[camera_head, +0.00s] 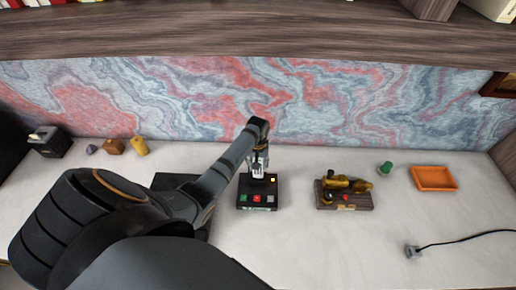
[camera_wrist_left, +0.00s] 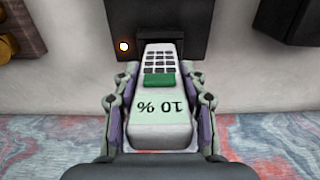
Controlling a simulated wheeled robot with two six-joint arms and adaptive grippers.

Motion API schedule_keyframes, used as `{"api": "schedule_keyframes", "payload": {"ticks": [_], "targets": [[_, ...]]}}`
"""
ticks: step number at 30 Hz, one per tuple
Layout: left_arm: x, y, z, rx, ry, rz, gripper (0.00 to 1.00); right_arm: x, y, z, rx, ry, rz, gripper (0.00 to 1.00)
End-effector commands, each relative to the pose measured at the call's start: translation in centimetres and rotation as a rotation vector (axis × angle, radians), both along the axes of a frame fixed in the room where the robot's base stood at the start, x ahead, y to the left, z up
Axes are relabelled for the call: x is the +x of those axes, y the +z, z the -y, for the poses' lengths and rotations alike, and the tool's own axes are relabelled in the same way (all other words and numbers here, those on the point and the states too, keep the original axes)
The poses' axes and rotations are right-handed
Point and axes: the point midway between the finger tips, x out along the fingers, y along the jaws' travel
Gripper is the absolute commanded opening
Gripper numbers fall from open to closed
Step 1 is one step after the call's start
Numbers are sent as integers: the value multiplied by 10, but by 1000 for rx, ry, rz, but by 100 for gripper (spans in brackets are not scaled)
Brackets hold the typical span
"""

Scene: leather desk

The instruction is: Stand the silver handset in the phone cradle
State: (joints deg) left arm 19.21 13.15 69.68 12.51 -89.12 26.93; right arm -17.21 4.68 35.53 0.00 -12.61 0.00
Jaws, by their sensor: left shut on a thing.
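The cradle also shows in the left wrist view (camera_wrist_left: 195,25), with a lit orange dot. The handset's far end meets the cradle's slot area; how deep it sits I cannot tell.
A wooden block with brass pieces (camera_head: 345,195) stands right of the cradle. Beyond are a green piece (camera_head: 385,169), an orange tray (camera_head: 433,178) and a plug with cord (camera_head: 413,252). Small blocks (camera_head: 114,146) and a black box (camera_head: 48,142) stand at left. The marbled wall is close behind.

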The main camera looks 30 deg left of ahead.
Motion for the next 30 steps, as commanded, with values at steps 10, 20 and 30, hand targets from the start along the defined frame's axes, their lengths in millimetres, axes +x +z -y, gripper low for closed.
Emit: {"api": "schedule_keyframes", "payload": {"ticks": [10, 20, 30], "targets": [[0, -9, 0, 0, 0, 0, 0, 0, -5, 0, 0, 0, 0, 20], [0, -17, 0, 0, 0, 1, 0, 0, -10, -2, 3, -1, 0, 20], [0, -26, 0, 0, 0, 0, 0, 0, -14, -3, 3, -1, 0, 20]]}}
